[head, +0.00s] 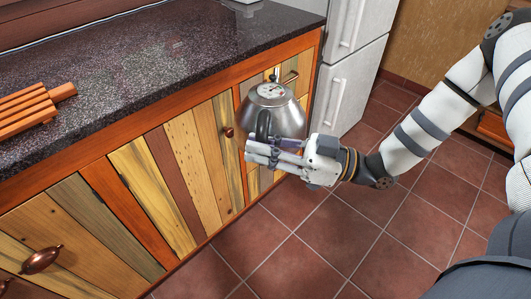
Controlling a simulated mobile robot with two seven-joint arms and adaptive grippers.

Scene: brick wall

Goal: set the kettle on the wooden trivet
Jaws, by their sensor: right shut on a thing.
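The kettle (284,115) is silver metal with a dark handle. It is in the middle of the head view, in the air in front of the wooden cabinet doors and below the countertop edge. My right gripper (259,149) is shut on the kettle at its dark handle, on the near side. The wooden trivet (28,108), made of orange-brown slats, lies on the dark countertop at the left edge of the view, partly cut off. It is well apart from the kettle. My left gripper is not in view.
The dark speckled countertop (150,60) is mostly clear between the trivet and its right end. Cabinet doors with copper knobs (228,132) stand below it. A white fridge (349,80) stands behind on the right. The red tile floor (320,240) is open.

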